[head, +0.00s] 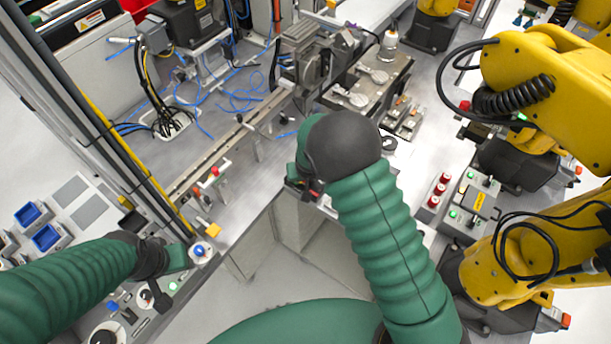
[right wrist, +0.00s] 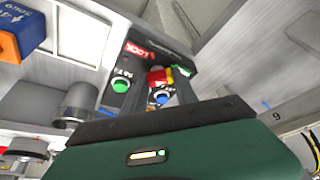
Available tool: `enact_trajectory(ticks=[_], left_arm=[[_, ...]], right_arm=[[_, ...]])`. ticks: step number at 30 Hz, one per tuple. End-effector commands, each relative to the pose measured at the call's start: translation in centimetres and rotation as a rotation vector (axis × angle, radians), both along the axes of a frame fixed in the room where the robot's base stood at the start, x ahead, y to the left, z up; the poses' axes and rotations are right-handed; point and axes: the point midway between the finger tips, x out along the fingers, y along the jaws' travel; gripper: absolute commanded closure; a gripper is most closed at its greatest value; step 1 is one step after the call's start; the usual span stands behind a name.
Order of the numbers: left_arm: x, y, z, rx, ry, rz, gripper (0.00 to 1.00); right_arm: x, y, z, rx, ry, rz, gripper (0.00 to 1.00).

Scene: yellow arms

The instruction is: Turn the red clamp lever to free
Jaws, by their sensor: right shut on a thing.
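The red clamp lever (right wrist: 158,78) has a yellow part beside it and sits on a dark panel (right wrist: 128,66) with a red LOCK label in the right wrist view. My right gripper (right wrist: 163,85) is shut on the lever, its dark fingers reaching onto the panel. In the head view my right gripper (head: 304,190) is at the bench's front edge, mostly hidden by my wrist, with only a little red showing. My left gripper (head: 178,260) is at lower left, close to a blue button on the left console; its finger opening is not clear.
In the head view, yellow robot arms (head: 540,80) fill the right side. A control box (head: 470,205) stands right of my right arm. Fixtures (head: 370,85) stand behind.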

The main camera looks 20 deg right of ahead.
Motion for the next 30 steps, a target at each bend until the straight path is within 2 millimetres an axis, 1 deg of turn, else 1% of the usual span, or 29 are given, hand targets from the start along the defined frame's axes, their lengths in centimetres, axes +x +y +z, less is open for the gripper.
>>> enact_trajectory(ticks=[1,5,6,10,18,20,22,25,30], left_arm=[[0.0,0.0,0.0,0.000,0.000,0.000,0.64],[0.0,0.0,0.0,0.000,0.000,0.000,0.64],[0.0,0.0,0.0,0.000,0.000,0.000,0.64],[0.0,0.0,0.0,0.000,0.000,0.000,0.64],[0.0,0.0,0.0,0.000,0.000,0.000,0.64],[0.0,0.0,0.0,0.000,0.000,0.000,0.64],[0.0,0.0,-0.1,0.000,0.000,0.000,0.64],[0.0,0.0,-0.2,0.000,0.000,0.000,0.64],[0.0,0.0,0.0,0.000,0.000,0.000,0.64]], right_arm=[[0.6,0.0,0.4,-0.001,-0.016,-0.001,1.00],[0.6,0.0,0.4,-0.001,-0.016,-0.001,1.00],[0.5,0.0,0.4,0.000,-0.015,-0.001,0.60],[0.4,0.0,0.3,0.000,-0.011,-0.001,0.44],[0.1,0.0,0.2,-0.001,-0.006,0.000,0.44],[0.0,0.0,0.4,-0.001,-0.006,0.001,0.44],[-0.2,0.0,1.1,-0.001,-0.007,0.001,0.44],[-1.0,0.2,2.9,0.000,-0.008,0.003,0.44],[-2.8,0.6,7.7,0.000,-0.009,0.005,0.44]])
